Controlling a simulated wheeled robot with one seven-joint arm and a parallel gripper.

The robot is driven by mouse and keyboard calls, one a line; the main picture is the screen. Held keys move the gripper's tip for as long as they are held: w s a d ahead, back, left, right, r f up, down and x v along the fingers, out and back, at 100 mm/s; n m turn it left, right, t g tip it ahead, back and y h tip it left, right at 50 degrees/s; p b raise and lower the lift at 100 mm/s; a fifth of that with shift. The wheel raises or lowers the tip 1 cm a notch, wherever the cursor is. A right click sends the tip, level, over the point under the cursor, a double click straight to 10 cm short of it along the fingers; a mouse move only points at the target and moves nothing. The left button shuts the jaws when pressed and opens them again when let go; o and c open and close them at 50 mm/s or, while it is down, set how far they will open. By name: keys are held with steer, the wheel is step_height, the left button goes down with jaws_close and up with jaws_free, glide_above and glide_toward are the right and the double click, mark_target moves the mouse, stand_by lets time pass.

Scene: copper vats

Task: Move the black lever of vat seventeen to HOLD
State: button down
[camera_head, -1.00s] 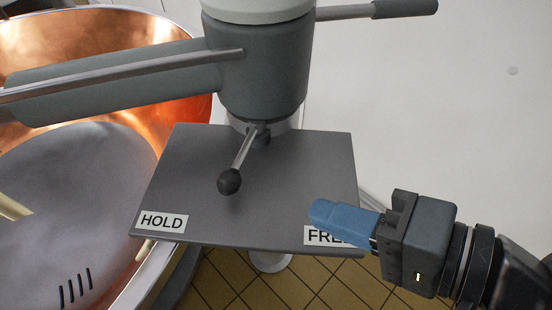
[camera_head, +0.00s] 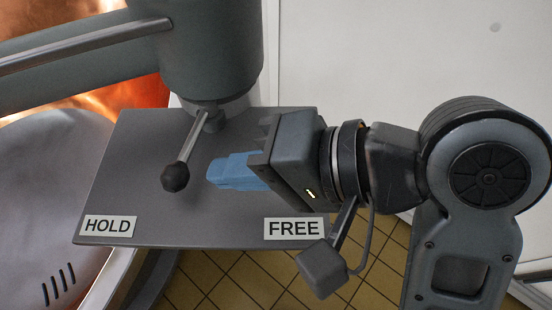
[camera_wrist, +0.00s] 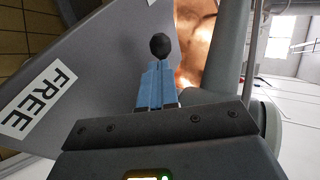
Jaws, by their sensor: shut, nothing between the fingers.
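The black lever (camera_head: 175,177) has a round black knob on a thin metal rod, hanging from the grey column over the grey plate (camera_head: 180,225). It points down and to the left, toward the HOLD label (camera_head: 108,226). The FREE label (camera_head: 294,228) is at the plate's right. My gripper (camera_head: 212,173), with blue fingers, is shut and empty just right of the knob, with a small gap in the head view. In the wrist view the knob (camera_wrist: 160,45) is straight beyond my fingertips (camera_wrist: 157,66); the rod is mostly hidden there. No vat number shows.
The thick grey column (camera_head: 210,50) stands behind the plate, with a grey arm and metal rod (camera_head: 85,47) reaching left. The copper vat (camera_head: 140,93) is at the left. Tiled floor (camera_head: 215,280) lies below the plate.

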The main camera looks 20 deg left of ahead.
mark_target(167, 176)
steer(key=shift+x, duration=2.35)
steer(key=shift+s+r, duration=0.1)
steer(key=shift+s+a+r+m+t+p, duration=0.25)
steer(key=shift+a+m+t+p, duration=0.2)
steer(key=shift+p, duration=0.65)
steer(key=a+m+t+p, duration=0.1)
steer(key=p, duration=0.1)
steer(key=a+m+t+p, duration=0.1)
steer(key=p, duration=0.1)
steer(key=shift+s+a, duration=0.15)
steer(key=shift+s, duration=0.1)
steer(key=shift+a+m+t+p, duration=0.35)
steer(key=shift+a+t+p, duration=0.15)
steer(key=shift+p, duration=0.7)
steer(key=shift+a+f+p, duration=0.3)
steer(key=shift+a, duration=0.15)
steer(key=shift+s, duration=0.1)
